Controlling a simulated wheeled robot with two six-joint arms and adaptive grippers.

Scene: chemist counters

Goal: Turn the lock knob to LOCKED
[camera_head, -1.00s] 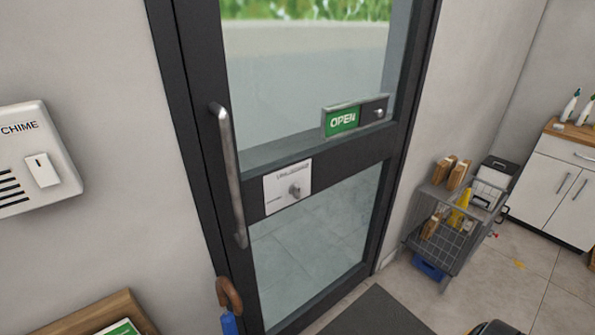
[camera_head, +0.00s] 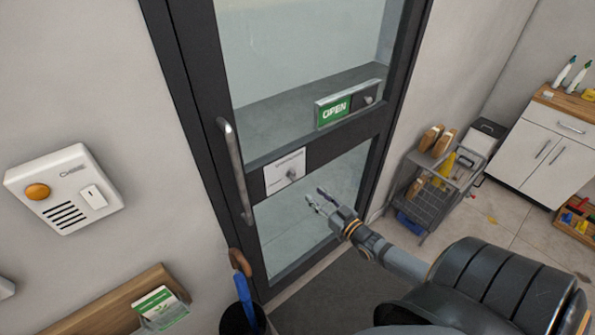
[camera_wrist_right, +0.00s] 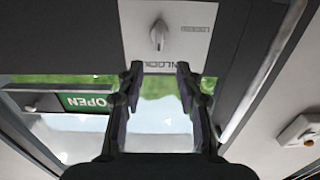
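The lock knob (camera_head: 291,174) is a small grey knob on a white plate (camera_head: 274,183) fixed to the dark door rail. In the right wrist view the knob (camera_wrist_right: 158,36) shows close up, its ridge upright in the picture. Lettering reading "LOCKED" is at the plate's upper right there, and a larger, partly hidden "NLOCK" is below the knob. My right gripper (camera_head: 316,195) is open and empty, just below and right of the plate. In the wrist view its two fingertips (camera_wrist_right: 160,70) are apart, short of the knob. My left gripper is out of view.
A long vertical door handle (camera_head: 234,170) is left of the plate. A green OPEN sign (camera_head: 335,110) is above right. An umbrella stand (camera_head: 240,322) is below, a chime box (camera_head: 65,190) on the left wall, and a wire cart (camera_head: 430,190) at right.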

